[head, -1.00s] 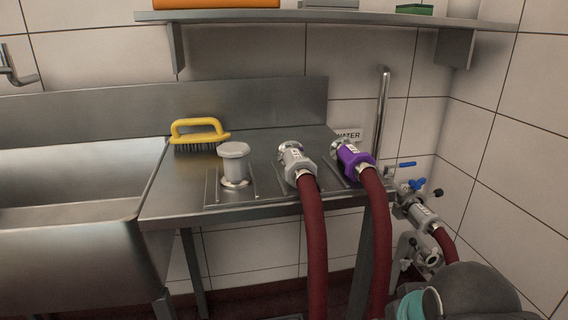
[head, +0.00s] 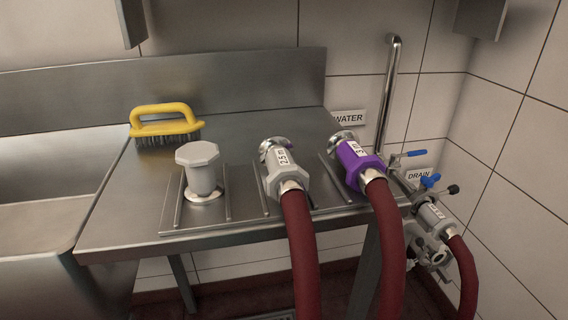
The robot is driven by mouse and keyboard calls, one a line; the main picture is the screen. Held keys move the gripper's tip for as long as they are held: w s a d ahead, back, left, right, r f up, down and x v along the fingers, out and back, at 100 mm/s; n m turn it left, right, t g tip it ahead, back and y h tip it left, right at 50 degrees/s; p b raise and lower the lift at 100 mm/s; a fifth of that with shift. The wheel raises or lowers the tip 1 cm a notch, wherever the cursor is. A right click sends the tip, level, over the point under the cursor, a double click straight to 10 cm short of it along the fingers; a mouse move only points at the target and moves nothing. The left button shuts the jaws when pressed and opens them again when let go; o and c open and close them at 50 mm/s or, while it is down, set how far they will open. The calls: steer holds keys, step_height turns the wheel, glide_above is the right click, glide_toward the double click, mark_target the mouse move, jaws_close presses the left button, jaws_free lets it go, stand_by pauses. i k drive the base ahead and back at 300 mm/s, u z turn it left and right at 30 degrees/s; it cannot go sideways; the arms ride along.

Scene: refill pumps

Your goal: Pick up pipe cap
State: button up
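The pipe cap (head: 199,166) is a light grey, faceted cap. It sits upright on a short metal pipe stub with a shiny round flange, on the left of the steel counter (head: 125,215). Two hose couplings stand to its right, one grey marked 2.5 m (head: 284,172) and one purple (head: 358,163). My gripper is not in view.
Dark red hoses (head: 303,250) hang from both couplings over the counter's front edge. A yellow brush (head: 165,124) lies behind the cap. A steel sink (head: 40,225) is at left. Valves with blue handles (head: 430,181) are at right by the wall, below a vertical pipe (head: 388,95).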

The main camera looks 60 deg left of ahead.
mark_target(198, 157)
steer(key=z, duration=0.15)
steer(key=k, duration=0.75)
steer(key=u, duration=1.4)
